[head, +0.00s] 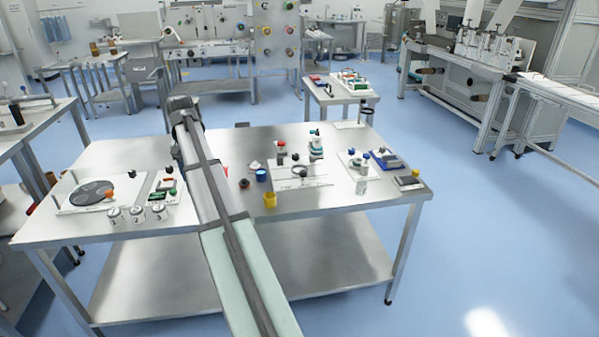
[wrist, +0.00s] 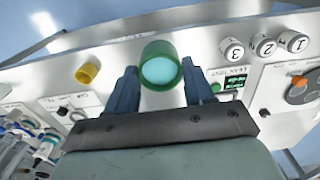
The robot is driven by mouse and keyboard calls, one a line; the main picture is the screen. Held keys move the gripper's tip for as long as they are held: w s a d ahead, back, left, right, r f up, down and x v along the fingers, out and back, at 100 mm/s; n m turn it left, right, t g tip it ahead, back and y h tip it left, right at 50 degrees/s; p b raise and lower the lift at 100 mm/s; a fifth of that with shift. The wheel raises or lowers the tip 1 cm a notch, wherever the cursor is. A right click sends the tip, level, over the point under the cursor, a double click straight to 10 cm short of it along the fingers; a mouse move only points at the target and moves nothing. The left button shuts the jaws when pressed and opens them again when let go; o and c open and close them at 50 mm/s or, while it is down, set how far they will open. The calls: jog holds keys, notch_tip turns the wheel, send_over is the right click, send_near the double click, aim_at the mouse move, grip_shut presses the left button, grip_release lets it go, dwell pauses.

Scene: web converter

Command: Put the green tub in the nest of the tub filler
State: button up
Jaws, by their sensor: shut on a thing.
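The green tub (wrist: 161,65) is a round cup with a green rim and a pale teal inside. In the wrist view it sits between the two blue fingers of my gripper (wrist: 159,78), which is shut on it. In the head view my arm covers the gripper and the tub. A white plate with a dark ring and a red-topped post (head: 303,175) stands right of my arm on the bench; it looks like the tub filler, though its label is too small to read. I see no tub in the ring.
Left of my arm are numbered cans (head: 137,214), a leak test panel (wrist: 228,84) and a grey dial plate (head: 92,192). More fixtures (head: 385,160) fill the bench's right end.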

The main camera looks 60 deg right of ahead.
jog(key=s+d+r, duration=0.1)
jog(key=s+d, duration=0.2)
jog(key=d, duration=1.2)
jog(key=s+d+r, duration=0.1)
jog(key=s+d, duration=0.1)
jog(key=d, duration=1.4)
jog(key=s+d, duration=0.3)
jog(key=d, duration=1.2)
notch_tip(320, 180, down, 17)
jog(key=shift+f, duration=0.1)
jog(key=shift+f, duration=0.1)
jog(key=o, duration=0.7)
notch_tip(320, 180, up, 12)
